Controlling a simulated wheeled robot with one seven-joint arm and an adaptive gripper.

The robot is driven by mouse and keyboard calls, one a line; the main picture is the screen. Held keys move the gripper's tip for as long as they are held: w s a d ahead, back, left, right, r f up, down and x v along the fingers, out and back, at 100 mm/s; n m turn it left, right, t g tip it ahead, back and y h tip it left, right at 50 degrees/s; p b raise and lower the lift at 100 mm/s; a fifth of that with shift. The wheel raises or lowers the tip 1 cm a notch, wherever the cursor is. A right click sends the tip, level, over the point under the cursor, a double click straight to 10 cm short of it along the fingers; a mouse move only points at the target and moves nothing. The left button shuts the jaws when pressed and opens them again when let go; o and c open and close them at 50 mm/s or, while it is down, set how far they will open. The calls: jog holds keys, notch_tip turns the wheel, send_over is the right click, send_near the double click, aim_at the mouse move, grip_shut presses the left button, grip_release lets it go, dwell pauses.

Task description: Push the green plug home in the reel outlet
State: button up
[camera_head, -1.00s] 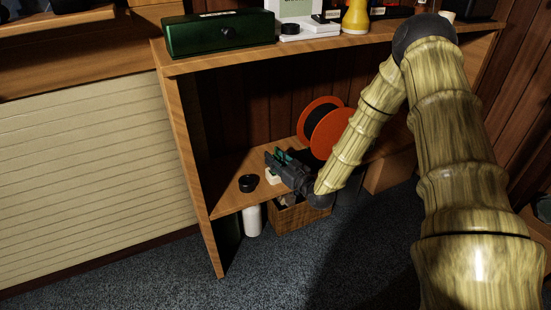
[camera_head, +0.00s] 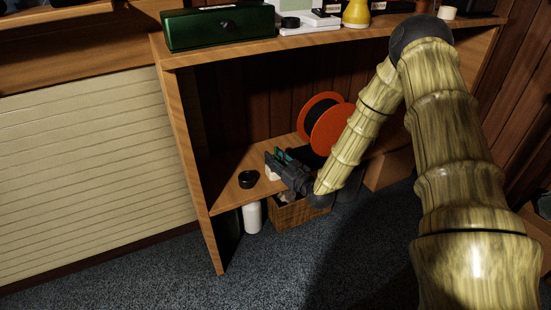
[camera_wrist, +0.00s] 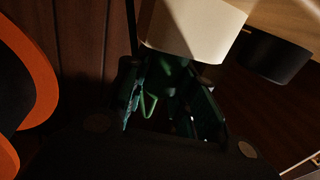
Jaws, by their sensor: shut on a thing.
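My gripper (camera_head: 279,158) is at the lower shelf, left of the orange reel (camera_head: 331,129). In the wrist view my gripper (camera_wrist: 168,88) is shut on the green plug (camera_wrist: 165,72), which is dark and partly hidden between the fingers. A white block (camera_wrist: 195,28) is right at the fingertips and covers the plug's far end; the block also shows in the head view (camera_head: 271,173). I cannot tell whether the plug touches it or sits in an outlet. The reel's orange rim (camera_wrist: 38,62) also shows at left in the wrist view.
A black round object (camera_head: 248,179) lies on the lower shelf (camera_head: 226,199), left of my gripper; it also shows in the wrist view (camera_wrist: 270,57). A wicker basket (camera_head: 290,214) and a white cylinder (camera_head: 252,218) stand below. A green box (camera_head: 218,28) sits on the top shelf.

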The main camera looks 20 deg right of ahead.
jog(key=shift+f, duration=0.3)
jog(key=o, duration=1.1)
jog(key=v, duration=1.2)
